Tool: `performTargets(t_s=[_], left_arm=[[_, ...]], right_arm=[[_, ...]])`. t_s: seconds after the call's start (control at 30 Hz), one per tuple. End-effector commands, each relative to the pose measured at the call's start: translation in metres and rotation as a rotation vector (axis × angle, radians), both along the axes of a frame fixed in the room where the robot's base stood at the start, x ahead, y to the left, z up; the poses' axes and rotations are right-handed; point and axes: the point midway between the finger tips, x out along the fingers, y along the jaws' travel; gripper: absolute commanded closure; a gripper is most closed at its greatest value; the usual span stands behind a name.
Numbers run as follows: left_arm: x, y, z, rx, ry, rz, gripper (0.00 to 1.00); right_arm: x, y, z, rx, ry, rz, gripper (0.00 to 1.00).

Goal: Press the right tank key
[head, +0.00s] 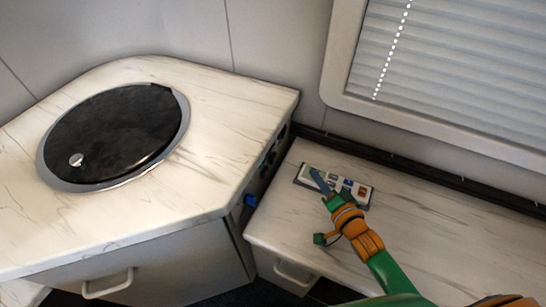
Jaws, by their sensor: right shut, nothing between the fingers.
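A small pale key panel (364,197) with several coloured keys lies on the right marble-look counter, near its back left corner. My right gripper (319,180), on a green and orange arm, reaches in from the lower right. It is shut and empty, with its dark bluish tip over the left part of the panel. I cannot tell whether the tip touches a key. The gripper hides part of the panel's front edge and some of its keys. Which key is the right tank key is too small to read. My left gripper is not in view.
A higher counter (230,110) on the left holds a round black lid (112,130) with a metal rim. Its side wall stands close left of the panel. A window with blinds (450,70) is behind. The right counter (450,230) is clear around the panel.

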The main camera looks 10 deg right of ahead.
Motion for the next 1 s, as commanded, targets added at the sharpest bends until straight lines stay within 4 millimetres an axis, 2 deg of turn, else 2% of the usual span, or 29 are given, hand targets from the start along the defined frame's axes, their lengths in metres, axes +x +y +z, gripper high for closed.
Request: performTargets(t_s=[0.23, 0.7, 1.0], left_arm=[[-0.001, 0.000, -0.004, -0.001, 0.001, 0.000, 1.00], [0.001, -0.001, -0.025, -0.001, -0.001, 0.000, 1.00], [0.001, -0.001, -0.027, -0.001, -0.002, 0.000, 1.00]], right_arm=[[0.005, 0.008, -0.001, 0.001, 0.000, -0.001, 1.00], [0.042, 0.062, -0.001, 0.001, -0.001, -0.002, 1.00], [0.049, 0.073, 0.000, -0.002, 0.001, 0.001, 1.00]])
